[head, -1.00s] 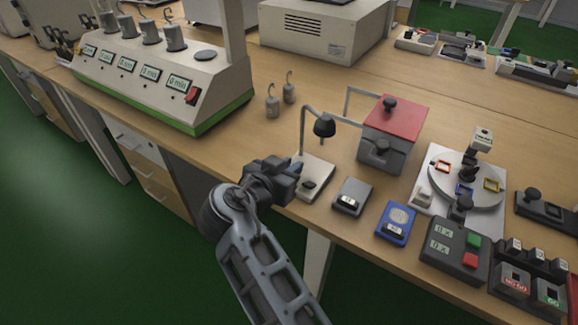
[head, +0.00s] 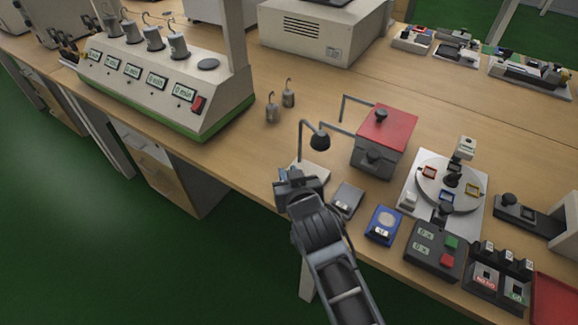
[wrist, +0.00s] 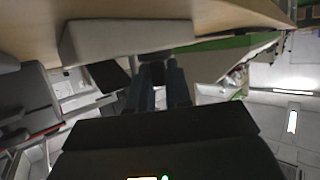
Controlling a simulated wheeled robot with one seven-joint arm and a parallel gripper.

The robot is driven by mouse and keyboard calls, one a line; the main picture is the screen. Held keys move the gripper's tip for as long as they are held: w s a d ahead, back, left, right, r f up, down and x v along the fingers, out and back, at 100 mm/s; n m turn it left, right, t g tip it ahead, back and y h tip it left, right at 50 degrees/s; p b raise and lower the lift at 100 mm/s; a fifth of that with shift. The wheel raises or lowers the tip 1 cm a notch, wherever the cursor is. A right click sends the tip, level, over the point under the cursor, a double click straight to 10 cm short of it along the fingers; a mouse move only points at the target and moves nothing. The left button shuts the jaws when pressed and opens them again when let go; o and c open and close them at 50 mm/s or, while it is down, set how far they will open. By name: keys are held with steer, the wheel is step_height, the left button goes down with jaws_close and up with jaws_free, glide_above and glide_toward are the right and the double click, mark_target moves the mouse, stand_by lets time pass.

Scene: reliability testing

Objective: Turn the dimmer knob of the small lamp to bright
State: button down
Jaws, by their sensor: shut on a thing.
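The small lamp has a dark shade (head: 319,142) on a thin bent post above a pale base (head: 318,170). It stands near the front edge of the bench in the head view. My gripper (head: 292,178) is at the front of this base and covers part of it. In the wrist view, the pale base (wrist: 110,40) is just beyond my gripper (wrist: 157,70). The fingers are close together at its front, around a small dark piece that looks like the dimmer knob. The knob is mostly hidden, so its turn cannot be read.
A grey device (head: 347,199) and a blue device (head: 384,225) stand close on the right of the lamp. A red-topped box (head: 386,128) is behind them. Two hooked weights (head: 272,112) stand at the back left. Bare bench lies left of the lamp.

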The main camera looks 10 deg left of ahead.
steer(key=shift+d+f+n+g+y, duration=0.15)
steer(key=shift+n+g+y, duration=0.45)
steer(key=shift+n+y, duration=0.4)
steer(key=shift+n+g+y+b, duration=0.6)
steer(key=shift+n+y+b, duration=0.15)
steer(key=shift+b, duration=0.3)
steer(key=shift+n+g+b, duration=0.3)
steer(key=shift+n+b, duration=0.05)
steer(key=shift+b, duration=0.1)
steer(key=c, duration=1.1)
jaws_free()
steer(key=shift+c, duration=0.2)
steer(key=shift+v, duration=3.85)
